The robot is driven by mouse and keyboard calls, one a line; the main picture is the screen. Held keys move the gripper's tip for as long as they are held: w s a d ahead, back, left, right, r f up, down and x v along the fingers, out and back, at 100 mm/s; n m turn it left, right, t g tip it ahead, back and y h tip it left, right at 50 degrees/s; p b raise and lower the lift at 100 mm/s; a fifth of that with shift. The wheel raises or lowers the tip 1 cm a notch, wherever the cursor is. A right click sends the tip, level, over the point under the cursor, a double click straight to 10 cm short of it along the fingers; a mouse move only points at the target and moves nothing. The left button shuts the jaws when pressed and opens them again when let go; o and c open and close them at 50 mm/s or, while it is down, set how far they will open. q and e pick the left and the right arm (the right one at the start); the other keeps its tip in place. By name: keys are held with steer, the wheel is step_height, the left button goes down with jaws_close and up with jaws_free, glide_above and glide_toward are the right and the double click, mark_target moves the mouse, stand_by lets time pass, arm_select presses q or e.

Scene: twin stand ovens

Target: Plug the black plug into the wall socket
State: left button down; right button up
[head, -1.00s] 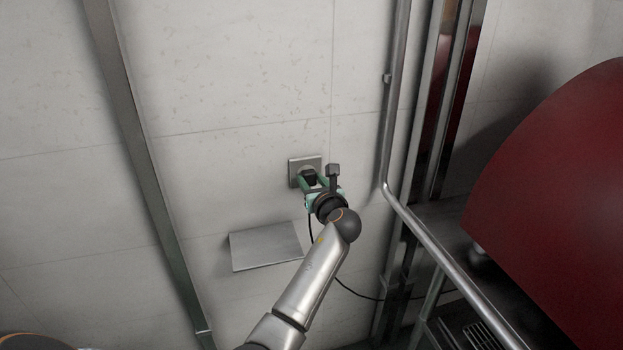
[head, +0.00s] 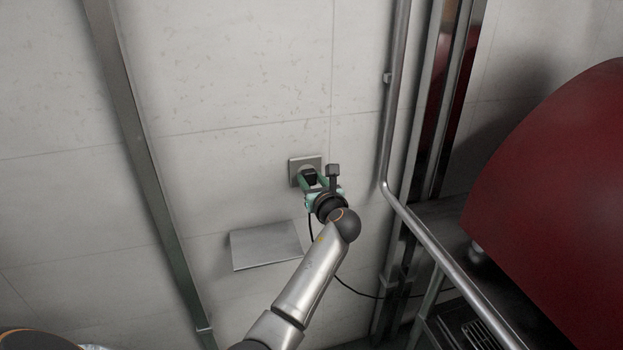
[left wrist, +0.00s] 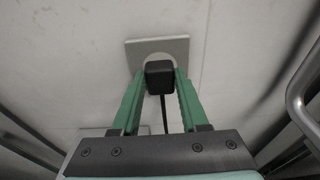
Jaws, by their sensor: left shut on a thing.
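The wall socket (head: 304,163) is a square grey plate on the tiled wall, in the middle of the head view. It also shows in the left wrist view (left wrist: 176,46), with a pale round recess. The black plug (head: 308,177) is at the socket's face; it also shows in the left wrist view (left wrist: 159,77). My left gripper (head: 313,184), with green fingers, is shut on the plug and covers part of it. The plug overlaps the recess, but I cannot tell how deep it sits. The black cord (head: 357,292) hangs below the plug. My right gripper is not in view.
A grey shelf-like plate (head: 266,246) is on the wall below left of the socket. A metal pipe (head: 391,120) runs down the wall to the right. A large red oven (head: 560,190) fills the right side.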

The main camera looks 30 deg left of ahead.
arm_select(q)
steer(key=shift+w+a, duration=0.35)
steer(key=shift+a, duration=0.1)
stand_by(0.6)
steer(key=shift+c, duration=1.7)
jaws_free()
